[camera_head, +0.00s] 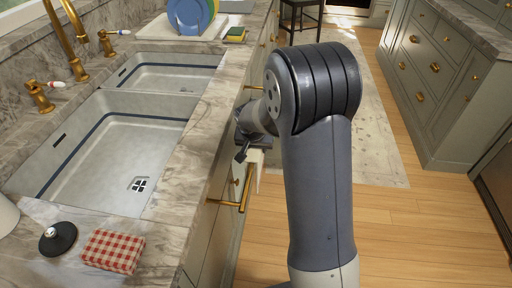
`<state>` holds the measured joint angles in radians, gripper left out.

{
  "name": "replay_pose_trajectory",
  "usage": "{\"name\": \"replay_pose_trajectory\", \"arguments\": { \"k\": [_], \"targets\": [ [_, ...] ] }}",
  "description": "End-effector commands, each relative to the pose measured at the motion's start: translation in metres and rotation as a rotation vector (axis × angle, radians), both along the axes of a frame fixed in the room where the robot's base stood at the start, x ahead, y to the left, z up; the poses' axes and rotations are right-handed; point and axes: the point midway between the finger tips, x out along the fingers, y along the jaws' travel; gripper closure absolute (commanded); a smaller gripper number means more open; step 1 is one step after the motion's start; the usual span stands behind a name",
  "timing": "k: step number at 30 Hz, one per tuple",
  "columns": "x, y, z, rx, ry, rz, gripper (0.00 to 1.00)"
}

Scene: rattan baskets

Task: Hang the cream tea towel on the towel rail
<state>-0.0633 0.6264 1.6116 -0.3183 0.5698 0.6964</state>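The cream tea towel (258,167) shows as a narrow strip of cloth just below my gripper, partly hidden behind my arm. The brass towel rail (231,204) sticks out from the cabinet front below the counter edge, with its far end close to the towel. I cannot tell whether the cloth lies over the rail or hangs beside it. My gripper (242,153) is in front of the counter edge, above the far end of the rail. Its fingers are small and partly covered, so its opening and its hold on the towel are unclear.
The marble counter edge (212,148) runs along my gripper's left. A double sink (115,135), a red checked cloth (113,251) and a dark-lidded object (58,238) are on the counter. A stool (301,15) stands far back. The wooden floor (400,235) at right is clear.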

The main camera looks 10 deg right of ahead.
Motion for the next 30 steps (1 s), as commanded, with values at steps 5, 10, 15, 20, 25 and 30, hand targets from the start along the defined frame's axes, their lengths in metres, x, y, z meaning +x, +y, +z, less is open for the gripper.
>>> {"name": "replay_pose_trajectory", "arguments": {
  "k": [5,10,15,20,25,30],
  "targets": [
    [0.0,0.0,0.0,0.0,0.0,0.0,0.43],
    [0.0,0.0,0.0,0.0,0.0,0.0,0.37],
    [0.0,0.0,0.001,0.0,0.0,0.0,0.37],
    [-0.005,0.003,0.015,0.0,-0.003,0.002,0.37],
    [-0.016,0.007,0.045,0.001,-0.005,0.001,0.37],
    [-0.027,0.012,0.074,0.0,-0.004,0.001,0.37]
  ]
}}
